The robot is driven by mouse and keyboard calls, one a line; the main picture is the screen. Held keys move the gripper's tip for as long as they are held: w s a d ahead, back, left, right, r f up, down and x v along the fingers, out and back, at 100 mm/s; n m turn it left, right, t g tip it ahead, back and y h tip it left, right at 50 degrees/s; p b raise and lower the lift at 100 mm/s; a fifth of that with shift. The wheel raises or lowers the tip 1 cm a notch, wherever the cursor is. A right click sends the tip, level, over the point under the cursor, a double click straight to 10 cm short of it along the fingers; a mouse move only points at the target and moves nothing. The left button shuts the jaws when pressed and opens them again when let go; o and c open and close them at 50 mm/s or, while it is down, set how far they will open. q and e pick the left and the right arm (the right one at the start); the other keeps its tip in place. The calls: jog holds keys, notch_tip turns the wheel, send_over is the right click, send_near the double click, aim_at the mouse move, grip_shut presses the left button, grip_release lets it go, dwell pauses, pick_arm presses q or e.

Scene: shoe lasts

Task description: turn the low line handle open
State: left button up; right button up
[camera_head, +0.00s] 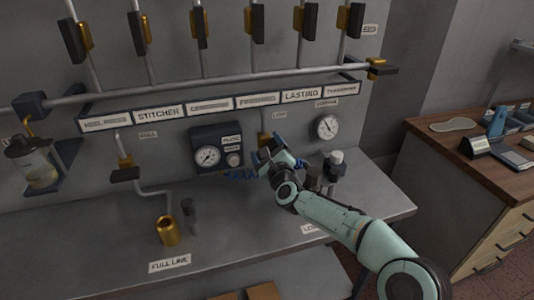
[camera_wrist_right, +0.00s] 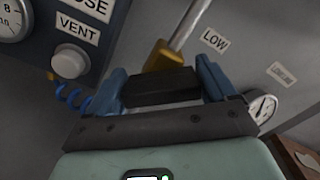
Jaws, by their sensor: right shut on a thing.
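The low line handle is a dark bar (camera_wrist_right: 162,87) on a brass valve body (camera_wrist_right: 165,57), below a thin pipe and beside the "LOW" label (camera_wrist_right: 214,40). In the right wrist view the bar lies crosswise to the pipe. My right gripper (camera_wrist_right: 165,90) has its blue fingers at both ends of the bar and is shut on it. In the head view, my right gripper (camera_head: 266,152) covers the handle; part of the brass valve (camera_head: 265,139) shows above it. My left gripper is not in view.
A gauge box (camera_head: 217,148) with a vent button stands just left of the gripper, a coiled blue hose below it. A round gauge (camera_head: 327,127) and a small fitting (camera_head: 334,166) are at right. Another dark handle (camera_head: 125,174) hangs at left. The grey bench (camera_head: 290,225) is mostly clear.

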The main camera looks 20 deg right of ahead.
jog(key=n+b, duration=0.1)
jog(key=n, duration=0.3)
jog(key=shift+a+f+n, duration=0.1)
jog(key=shift+f+n, duration=0.05)
jog(key=shift+n, duration=1.45)
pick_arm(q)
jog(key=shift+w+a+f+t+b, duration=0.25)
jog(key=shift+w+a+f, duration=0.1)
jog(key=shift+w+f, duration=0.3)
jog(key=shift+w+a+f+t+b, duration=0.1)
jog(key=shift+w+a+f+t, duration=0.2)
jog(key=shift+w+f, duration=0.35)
pick_arm(e)
jog(key=shift+f+n, duration=0.1)
jog(key=shift+n, duration=1.3)
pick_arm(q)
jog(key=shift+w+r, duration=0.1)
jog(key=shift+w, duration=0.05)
pick_arm(e)
jog(key=o, duration=0.9)
jog(key=shift+c, duration=0.2)
jog(key=shift+s, duration=0.15)
